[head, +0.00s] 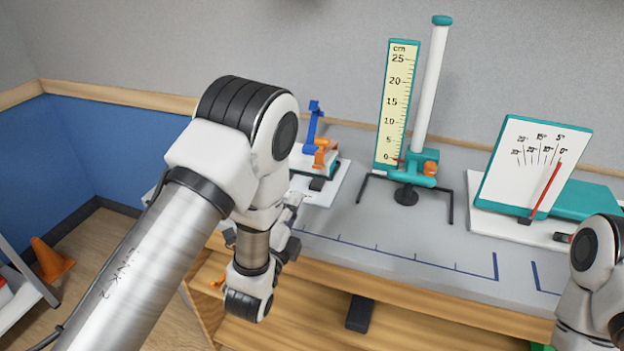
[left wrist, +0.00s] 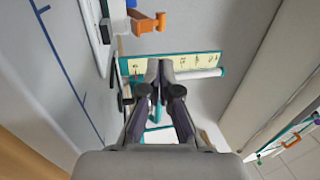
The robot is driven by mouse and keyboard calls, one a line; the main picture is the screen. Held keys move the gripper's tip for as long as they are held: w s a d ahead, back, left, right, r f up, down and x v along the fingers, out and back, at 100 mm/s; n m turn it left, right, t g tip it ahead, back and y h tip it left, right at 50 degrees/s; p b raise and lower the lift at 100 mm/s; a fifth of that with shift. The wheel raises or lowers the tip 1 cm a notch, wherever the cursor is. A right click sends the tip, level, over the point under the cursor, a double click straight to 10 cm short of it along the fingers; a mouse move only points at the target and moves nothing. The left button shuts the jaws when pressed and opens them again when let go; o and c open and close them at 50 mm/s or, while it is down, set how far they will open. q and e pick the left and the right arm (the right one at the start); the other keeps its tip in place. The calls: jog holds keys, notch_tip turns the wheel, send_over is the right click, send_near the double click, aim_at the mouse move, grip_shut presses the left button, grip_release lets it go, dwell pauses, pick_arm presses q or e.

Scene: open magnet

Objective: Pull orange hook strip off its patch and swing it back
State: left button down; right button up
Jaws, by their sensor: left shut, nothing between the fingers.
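A small orange piece (head: 325,153), which looks like the hook strip, stands beside a blue upright (head: 312,128) on a pale board at the back of the table. In the left wrist view the orange piece (left wrist: 148,20) shows at the top, with a bit of blue beside it. I cannot make out the patch or whether the strip touches it. My left gripper (head: 293,203) is mostly hidden behind my own arm in the head view. In the left wrist view the left gripper (left wrist: 160,76) is shut and empty, apart from the orange piece. My right gripper is out of view.
A stand with a yellow centimetre scale (head: 397,105) and white tube (head: 431,88) rises right of the orange piece. A tilted dial board (head: 533,165) stands farther right. The grey tabletop (head: 400,240) is clear in front. An orange cone (head: 50,259) stands on the floor at left.

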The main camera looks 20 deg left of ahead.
pick_arm(q)
jog(key=p, duration=0.4)
send_near(321, 145)
jog(key=x, duration=0.5)
jog(key=shift+w, duration=0.2)
jog(key=shift+w+r, duration=0.1)
jog(key=shift+w, duration=0.35)
